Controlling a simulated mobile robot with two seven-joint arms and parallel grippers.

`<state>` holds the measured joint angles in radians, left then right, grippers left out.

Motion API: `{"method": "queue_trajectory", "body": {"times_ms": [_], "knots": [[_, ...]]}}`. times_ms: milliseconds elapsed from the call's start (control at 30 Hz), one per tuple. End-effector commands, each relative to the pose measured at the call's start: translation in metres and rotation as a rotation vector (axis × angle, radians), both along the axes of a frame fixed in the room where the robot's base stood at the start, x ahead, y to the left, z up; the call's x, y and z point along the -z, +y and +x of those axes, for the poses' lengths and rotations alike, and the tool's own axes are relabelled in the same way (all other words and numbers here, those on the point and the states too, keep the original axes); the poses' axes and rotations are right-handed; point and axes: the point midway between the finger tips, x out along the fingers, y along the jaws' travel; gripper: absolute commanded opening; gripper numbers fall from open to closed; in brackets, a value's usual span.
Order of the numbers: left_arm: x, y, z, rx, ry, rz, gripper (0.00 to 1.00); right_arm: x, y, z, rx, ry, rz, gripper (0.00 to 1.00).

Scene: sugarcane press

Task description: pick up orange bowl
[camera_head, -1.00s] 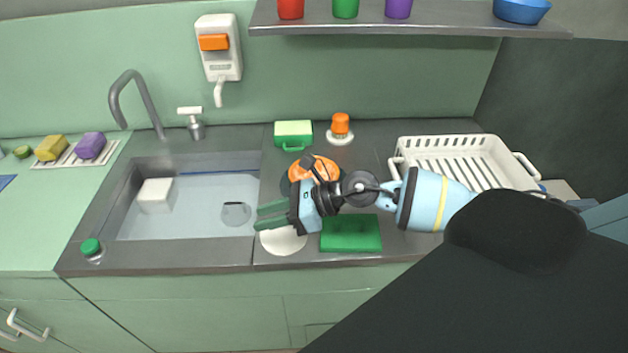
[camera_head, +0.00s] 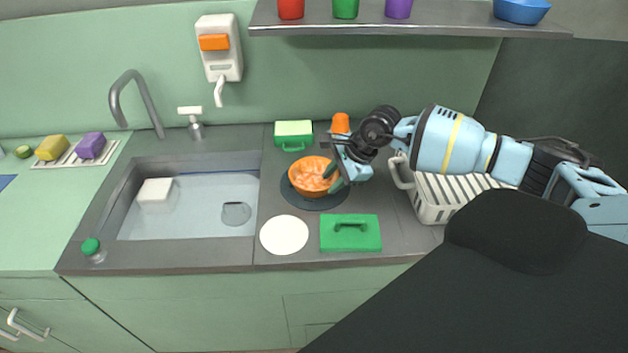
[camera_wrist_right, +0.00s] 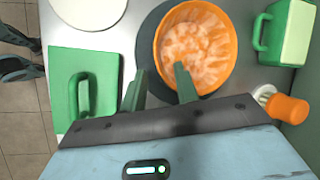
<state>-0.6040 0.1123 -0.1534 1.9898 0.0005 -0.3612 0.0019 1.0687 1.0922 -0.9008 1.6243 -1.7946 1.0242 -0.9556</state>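The orange bowl (camera_head: 309,190) sits on a dark round mat (camera_head: 290,200) on the counter right of the sink, with pale orange, lumpy-looking contents. It also shows in the right wrist view (camera_wrist_right: 228,62). My right gripper (camera_head: 335,178) is at the bowl's right side in the head view. In the wrist view its two green fingers (camera_wrist_right: 160,88) are apart with nothing held between them. One finger overlaps the bowl's near rim and the other is outside the bowl. I cannot tell whether either touches it. My left gripper is not in view.
A green-and-cream container (camera_head: 293,134) and orange-topped bottle (camera_head: 341,124) stand behind. A white rack (camera_head: 436,207) is right, under my arm. The sink (camera_head: 190,205) is left.

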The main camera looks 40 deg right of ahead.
Motion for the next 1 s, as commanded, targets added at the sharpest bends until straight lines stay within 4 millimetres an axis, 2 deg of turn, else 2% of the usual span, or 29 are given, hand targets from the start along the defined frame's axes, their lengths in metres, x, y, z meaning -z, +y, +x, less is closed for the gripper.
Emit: {"method": "queue_trajectory", "body": {"times_ms": [167, 500, 800, 1000], "knots": [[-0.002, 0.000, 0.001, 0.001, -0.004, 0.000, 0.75, 0.004, 0.004, 0.003, 0.000, 0.000, 0.002, 0.30], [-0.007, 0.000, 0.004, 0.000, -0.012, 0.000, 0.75, 0.040, 0.020, 0.019, 0.001, 0.000, 0.003, 0.30], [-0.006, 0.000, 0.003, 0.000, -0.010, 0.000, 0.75, 0.044, 0.020, 0.020, 0.001, -0.001, 0.001, 0.30], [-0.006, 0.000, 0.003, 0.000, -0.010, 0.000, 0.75, 0.044, 0.020, 0.020, 0.001, -0.001, 0.002, 0.04]]}}
